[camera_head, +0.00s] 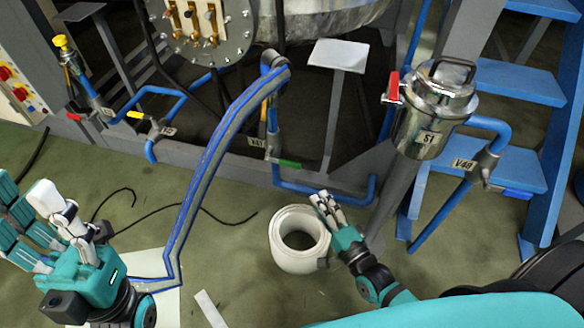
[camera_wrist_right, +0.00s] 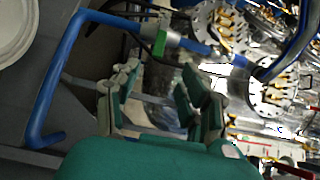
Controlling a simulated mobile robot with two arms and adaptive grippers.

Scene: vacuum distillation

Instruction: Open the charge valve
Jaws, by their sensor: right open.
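Several pipe valves show in the head view; which one is the charge valve cannot be told. A green-handled valve (camera_head: 289,163) with a V47-like tag sits on blue pipe above my right gripper. Its green handle (camera_wrist_right: 160,43) also shows in the right wrist view, beyond the fingers. A yellow-handled valve (camera_head: 136,115) is at the left. My right gripper (camera_head: 325,202) is open and empty, apart from the valves; its spread fingers (camera_wrist_right: 160,90) fill the wrist view's middle. My left gripper (camera_head: 45,215) is open and empty at lower left.
A white roll (camera_head: 297,240) stands on the green floor just left of my right gripper. A blue-grey bent hose (camera_head: 205,180) runs down between the arms. Blue stairs (camera_head: 520,82) stand at right. A grey frame beam lies behind the valves.

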